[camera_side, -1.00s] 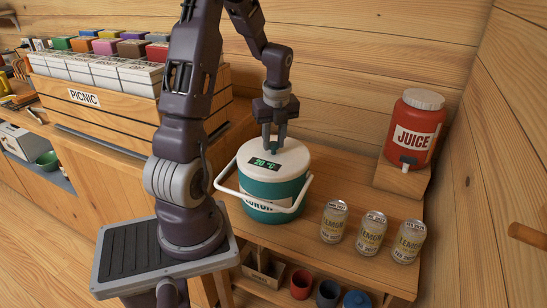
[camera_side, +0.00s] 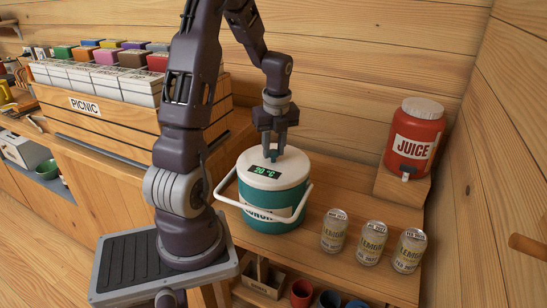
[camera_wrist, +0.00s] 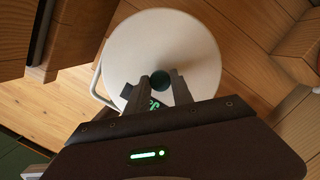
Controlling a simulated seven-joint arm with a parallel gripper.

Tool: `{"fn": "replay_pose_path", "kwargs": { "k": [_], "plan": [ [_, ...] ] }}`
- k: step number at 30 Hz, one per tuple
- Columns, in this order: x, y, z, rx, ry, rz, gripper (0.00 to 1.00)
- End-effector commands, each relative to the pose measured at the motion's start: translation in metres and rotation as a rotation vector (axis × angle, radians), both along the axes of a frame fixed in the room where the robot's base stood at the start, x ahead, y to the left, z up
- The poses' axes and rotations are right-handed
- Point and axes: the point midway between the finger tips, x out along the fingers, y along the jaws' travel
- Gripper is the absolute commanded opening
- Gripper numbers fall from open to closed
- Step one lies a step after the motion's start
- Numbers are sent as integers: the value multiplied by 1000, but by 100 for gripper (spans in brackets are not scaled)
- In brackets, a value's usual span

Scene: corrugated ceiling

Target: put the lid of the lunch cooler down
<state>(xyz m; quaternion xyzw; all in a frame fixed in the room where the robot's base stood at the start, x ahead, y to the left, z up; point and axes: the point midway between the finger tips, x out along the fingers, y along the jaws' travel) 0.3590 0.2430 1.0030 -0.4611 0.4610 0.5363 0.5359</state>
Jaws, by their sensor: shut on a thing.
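The lunch cooler (camera_side: 262,213) is a teal drum with a white band and white handle, standing on the wooden counter. Its round white lid (camera_side: 290,172), with a green "20 °C" readout, sits on top of the body, and I see no clear gap between them. My gripper (camera_side: 274,157) points straight down over the lid and is shut on its small dark knob. The wrist view shows the knob (camera_wrist: 162,80) between the fingertips, with the white lid (camera_wrist: 160,40) filling the space behind. The fingers hide part of the readout there.
Several cans (camera_side: 371,243) stand right of the cooler. A red juice jug (camera_side: 413,145) sits on a wooden block at the back right. A picnic crate (camera_side: 130,110) is at the left. The white handle (camera_side: 232,200) sticks out at the cooler's front.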

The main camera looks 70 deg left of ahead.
Motion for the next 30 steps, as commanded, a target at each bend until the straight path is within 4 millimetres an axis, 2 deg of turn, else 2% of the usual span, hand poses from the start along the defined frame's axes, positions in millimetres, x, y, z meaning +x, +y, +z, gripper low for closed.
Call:
{"fn": "replay_pose_path", "kwargs": {
  "k": [9,14,17,23,24,27,30],
  "plan": [
    [1,1,76,4,-4,1,0],
    [13,6,93,1,-2,-18,0],
    [42,18,93,-2,-2,-62,0],
    [135,41,71,-5,-1,-199,0],
    [155,42,64,-5,-1,-231,0],
    [200,40,44,-5,0,-302,0],
    [231,34,28,-3,1,-354,0]
  ]
}}
